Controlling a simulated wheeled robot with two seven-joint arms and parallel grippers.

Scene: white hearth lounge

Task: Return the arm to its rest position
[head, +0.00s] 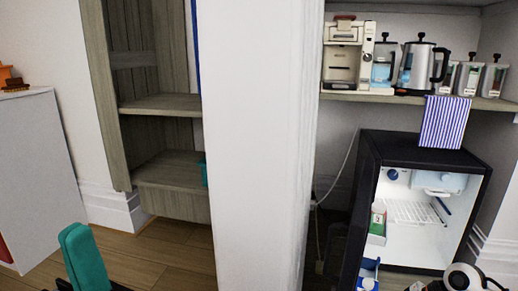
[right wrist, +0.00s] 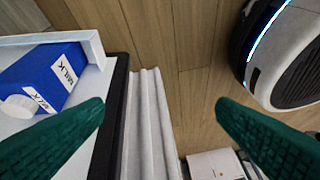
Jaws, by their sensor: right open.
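My left gripper (head: 85,258) shows at the bottom left of the head view as one teal finger above the floor; whether it is open or shut cannot be told. My right gripper (right wrist: 160,105) shows in the right wrist view with its two teal fingers wide apart and nothing between them. A white and black part, likely my right arm, shows at the bottom right of the head view.
A black mini fridge (head: 425,143) stands open, with a green and white carton (head: 378,222) inside its door. A kettle (head: 422,66) and coffee machine (head: 345,60) stand on the shelf above. A white wall column (head: 260,150) divides the view.

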